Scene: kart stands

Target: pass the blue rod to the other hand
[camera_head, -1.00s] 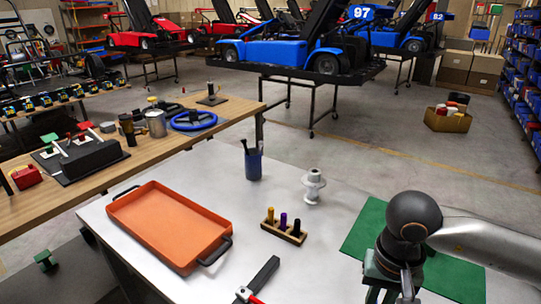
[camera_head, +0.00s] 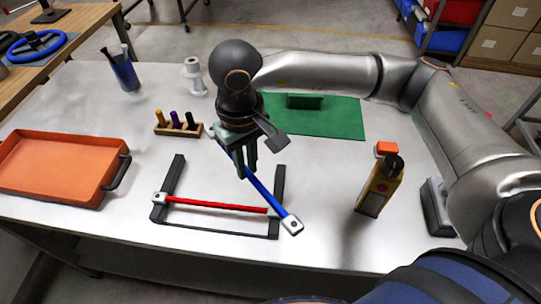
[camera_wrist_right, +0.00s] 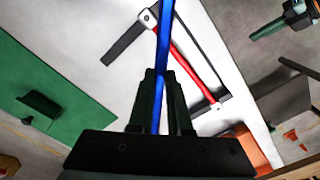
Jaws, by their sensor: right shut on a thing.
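The blue rod (camera_head: 263,192) slants down to the right over the table, with a white square block at its lower end. My right gripper (camera_head: 246,172) is shut on it, and its fingers hide part of the rod. In the right wrist view the blue rod (camera_wrist_right: 165,40) runs up from between the fingers of my right gripper (camera_wrist_right: 160,75). A dark green gripper, seemingly my left one (camera_wrist_right: 285,20), shows at the upper right of that view, apart from the rod. Its jaws are too unclear to judge. It is not in the head view.
A black frame (camera_head: 168,178) with a red rod (camera_head: 215,205) across it lies below the blue rod. An orange tray (camera_head: 60,165) is left, a peg block (camera_head: 180,130) behind, a green mat (camera_head: 335,120) behind right, a yellow device (camera_head: 380,185) right.

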